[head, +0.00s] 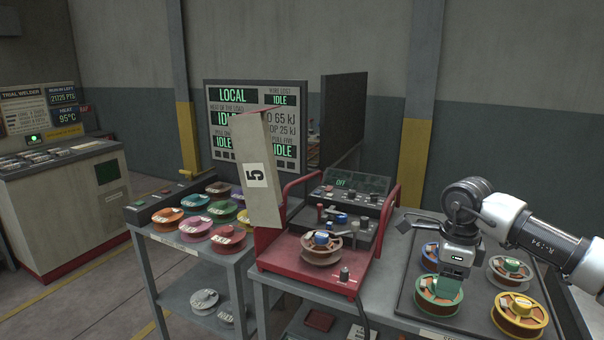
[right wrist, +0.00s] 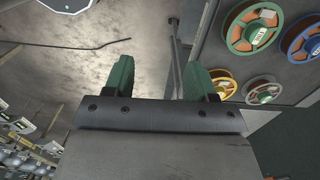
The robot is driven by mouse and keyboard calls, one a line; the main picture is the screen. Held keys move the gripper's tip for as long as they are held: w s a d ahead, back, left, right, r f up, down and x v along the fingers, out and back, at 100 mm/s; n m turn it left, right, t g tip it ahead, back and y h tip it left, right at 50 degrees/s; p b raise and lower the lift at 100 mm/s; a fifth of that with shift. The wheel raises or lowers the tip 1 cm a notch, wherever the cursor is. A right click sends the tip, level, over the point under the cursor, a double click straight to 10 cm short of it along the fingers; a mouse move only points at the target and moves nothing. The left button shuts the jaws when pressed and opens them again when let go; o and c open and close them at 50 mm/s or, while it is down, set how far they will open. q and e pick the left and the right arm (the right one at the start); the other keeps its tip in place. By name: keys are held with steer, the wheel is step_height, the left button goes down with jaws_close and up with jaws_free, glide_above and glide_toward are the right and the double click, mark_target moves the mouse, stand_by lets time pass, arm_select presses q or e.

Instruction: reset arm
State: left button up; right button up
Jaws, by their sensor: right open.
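My right gripper (head: 448,288) hangs over the dark spool mat at the right of the head view, its green fingers overlapping the green-rimmed spool (head: 426,298) in the picture. In the right wrist view the two green fingers of the right gripper (right wrist: 158,80) stand apart with nothing between them. The spools, among them a yellow-rimmed one (right wrist: 219,84), lie off to the right of the fingers there. My left gripper does not show.
A blue-rimmed spool (head: 429,254), a yellow-rimmed spool (head: 541,323) and a white-rimmed spool (head: 496,273) surround the gripper on the mat (head: 407,290). Coloured spools (head: 198,228) fill another table.

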steer(key=w+a+f+m+t+y, duration=0.25)
steer(key=a+f+m+y, duration=0.65)
steer(key=a+f+y, duration=0.6)
step_height(320, 180, down, 21)
steer(key=s+d+m+t+h, duration=0.25)
steer(key=m+t+h, duration=0.45)
steer(key=m, duration=1.1)
steer(key=s+d+f+m+g+h, duration=0.1)
steer(key=s+d+f+m+h, duration=0.25)
steer(key=s+f+m, duration=0.55)
steer(key=s+d+f+m+h, duration=0.3)
steer(key=s+d+f+m, duration=0.1)
steer(key=s+f, duration=0.85)
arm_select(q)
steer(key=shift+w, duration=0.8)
arm_select(e)
steer(key=s+f+m+g+h, duration=0.1)
steer(key=s+f+m+g, duration=0.2)
steer(key=s, duration=1.1)
steer(key=s+d+f+m+g+h, duration=0.1)
steer(key=s+f+m+g, duration=0.2)
steer(key=s, duration=1)
step_height(320, 180, down, 3)
steer(key=shift+s+r+m+g, duration=0.1)
steer(key=shift+s+m+g, duration=0.25)
steer(key=shift+g, duration=0.4)
